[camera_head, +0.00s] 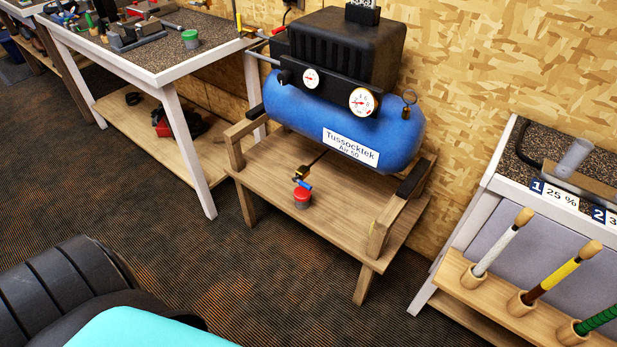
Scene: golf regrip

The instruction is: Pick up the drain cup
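A small round red cup with a greyish lower part (303,202), which looks like the drain cup, stands on the wooden stand (335,222) under the blue air compressor tank (300,115). A brass drain valve with a blue lever (302,183) hangs from the tank just above the cup and slightly overlaps its top in view. Whether the valve touches the cup is hard to tell. Neither of my grippers is in view.
A workbench with tools and a green-lidded tub (190,38) is at upper left. A white-framed bench (488,183) with a rack of upright golf clubs (503,240) is at right. Carpeted floor (270,270) is open in front of the stand.

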